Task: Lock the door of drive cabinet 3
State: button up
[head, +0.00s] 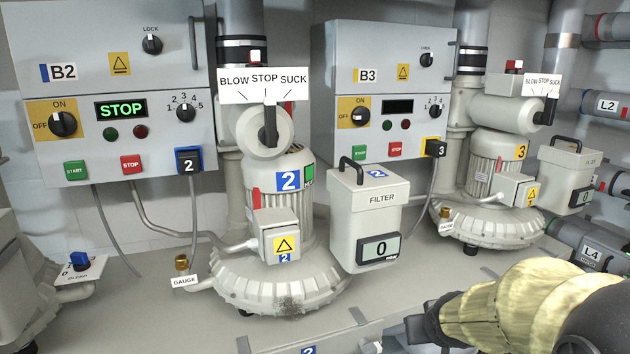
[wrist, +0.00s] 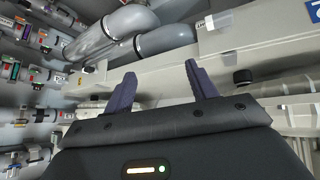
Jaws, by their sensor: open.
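Drive cabinet 3, marked B3 (head: 367,75), is a grey wall cabinet right of centre in the head view. Its upper door looks shut, with a small black lock knob (head: 426,60) near the top right and a dark handle along its right edge. The exact angle of the knob is too small to tell. My gripper (wrist: 162,88) is open and empty in the wrist view, its two dark fingers well apart. In the head view my arm enters from the lower right, low and well below the cabinet. The cabinet is not recognisable in the wrist view.
Cabinet B2 (head: 100,70) hangs to the left with a similar lock knob (head: 152,44). Below B3 stand a filter box (head: 366,220) and blower 3 (head: 490,175), on a grey bench. Blower 2 (head: 280,200) stands left of them. Pipes (head: 603,103) line the right side.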

jog(key=s+a+f+g+y, duration=0.1)
jog(key=s+a+f+g, duration=0.4)
jog(key=s, duration=0.7)
notch_tip(320, 180, down, 4)
jog(key=shift+s+a+r, duration=0.15)
jog(key=shift+s+a, duration=0.2)
jog(key=shift+a, duration=0.65)
